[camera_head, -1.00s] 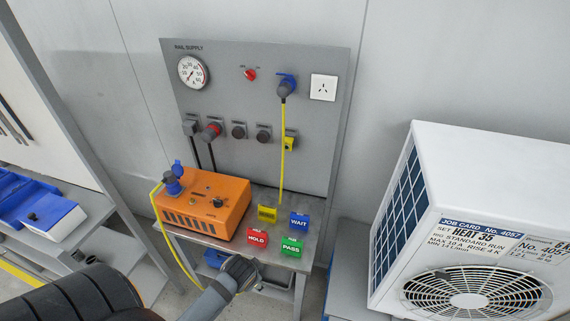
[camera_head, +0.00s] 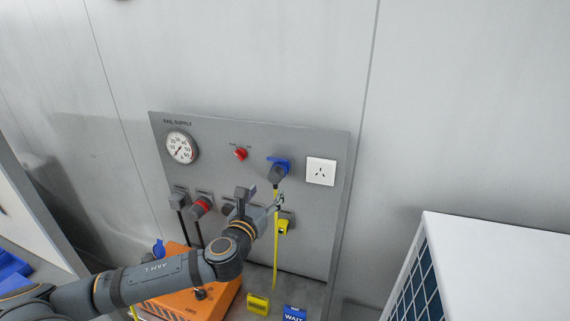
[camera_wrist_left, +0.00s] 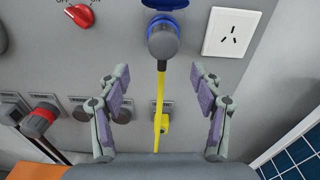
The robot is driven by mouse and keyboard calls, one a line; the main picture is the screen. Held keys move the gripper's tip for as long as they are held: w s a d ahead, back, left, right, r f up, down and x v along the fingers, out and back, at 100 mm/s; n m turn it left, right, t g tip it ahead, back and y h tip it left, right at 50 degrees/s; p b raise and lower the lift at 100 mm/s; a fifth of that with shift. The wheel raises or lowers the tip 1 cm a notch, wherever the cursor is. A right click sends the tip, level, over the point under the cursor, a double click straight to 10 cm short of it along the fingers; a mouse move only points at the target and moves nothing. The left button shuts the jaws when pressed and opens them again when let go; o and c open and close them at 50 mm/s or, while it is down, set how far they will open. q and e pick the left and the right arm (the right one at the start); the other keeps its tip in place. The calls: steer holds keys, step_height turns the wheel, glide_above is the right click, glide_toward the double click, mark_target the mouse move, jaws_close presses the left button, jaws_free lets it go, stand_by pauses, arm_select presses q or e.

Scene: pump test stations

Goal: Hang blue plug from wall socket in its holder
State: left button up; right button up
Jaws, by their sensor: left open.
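The blue plug (camera_head: 277,174), with a grey body and a yellow cable (camera_head: 276,240), sits in the blue-lidded wall socket (camera_head: 281,162) on the grey panel. In the left wrist view the plug (camera_wrist_left: 162,40) is ahead of the fingers, with its cable running down between them. My left gripper (camera_head: 262,197) is just below and left of the plug; its fingers (camera_wrist_left: 160,82) are spread and empty. My right gripper is not seen.
A white socket (camera_head: 321,172) is right of the plug, and a red switch (camera_head: 240,154) is left of it. An orange box (camera_head: 205,300) and yellow and blue blocks are below. A white unit (camera_head: 500,260) stands at right.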

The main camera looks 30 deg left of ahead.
mark_target(274, 179)
arm_select(q)
steer(key=shift+w+r+m, duration=0.25)
steer(key=shift+w+m, duration=0.15)
steer(key=shift+w, duration=0.15)
steer(key=shift+r+t+h, duration=0.2)
steer(key=shift+t+h, duration=0.1)
steer(key=x, duration=0.2)
steer(key=shift+w+a+r, duration=0.15)
steer(key=shift+w+a, duration=0.1)
steer(key=shift+w, duration=0.05)
steer(key=x, duration=0.4)
steer(key=shift+d+r, duration=0.1)
steer(key=shift+r, duration=0.05)
steer(key=shift+w, duration=0.5)
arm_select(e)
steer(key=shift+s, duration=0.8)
